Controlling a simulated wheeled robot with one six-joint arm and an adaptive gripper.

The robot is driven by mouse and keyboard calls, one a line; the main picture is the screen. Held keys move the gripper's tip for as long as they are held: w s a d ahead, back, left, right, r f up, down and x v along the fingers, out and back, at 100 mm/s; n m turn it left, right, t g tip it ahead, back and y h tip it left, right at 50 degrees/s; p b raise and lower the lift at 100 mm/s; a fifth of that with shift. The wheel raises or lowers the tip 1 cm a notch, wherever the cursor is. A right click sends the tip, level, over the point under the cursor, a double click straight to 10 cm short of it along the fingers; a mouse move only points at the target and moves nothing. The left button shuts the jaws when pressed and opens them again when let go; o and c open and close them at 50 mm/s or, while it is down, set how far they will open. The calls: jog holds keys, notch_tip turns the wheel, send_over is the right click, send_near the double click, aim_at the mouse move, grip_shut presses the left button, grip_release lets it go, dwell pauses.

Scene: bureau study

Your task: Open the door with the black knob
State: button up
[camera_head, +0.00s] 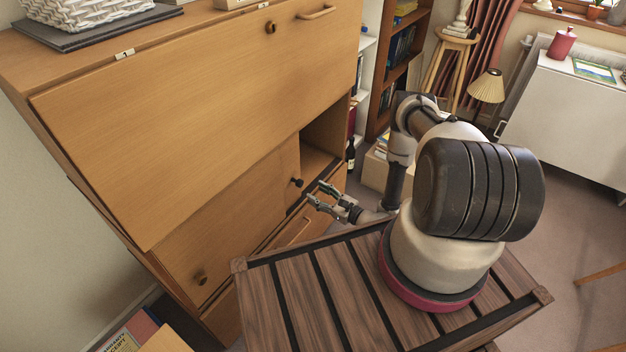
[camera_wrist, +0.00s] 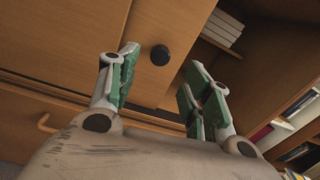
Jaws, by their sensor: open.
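The black knob (camera_head: 297,183) sits near the right edge of a wooden door panel (camera_head: 262,190) on the lower part of the bureau. In the wrist view the knob (camera_wrist: 160,55) shows round and dark, ahead of and between my fingertips. My gripper (camera_head: 318,192) is open and empty, just right of the knob in the head view. The wrist view shows its green-padded fingers (camera_wrist: 160,70) spread, with no visible contact on the knob. An open compartment (camera_head: 322,145) lies right of the panel. A second dark knob (camera_head: 200,278) is lower left on the bureau front.
The bureau's large slanted front (camera_head: 200,110) overhangs the door. A drawer with a wooden handle (camera_head: 298,232) is below. My arm stands on a slatted wooden surface (camera_head: 290,300) close to the bureau. White books (camera_wrist: 222,28) stand in the wrist view's upper right.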

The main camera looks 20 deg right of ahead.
aim_at(302, 184)
jog(key=x, duration=0.7)
jog(key=shift+w+a+r, duration=0.1)
jog(key=shift+w+a, duration=0.1)
jog(key=shift+w, duration=0.1)
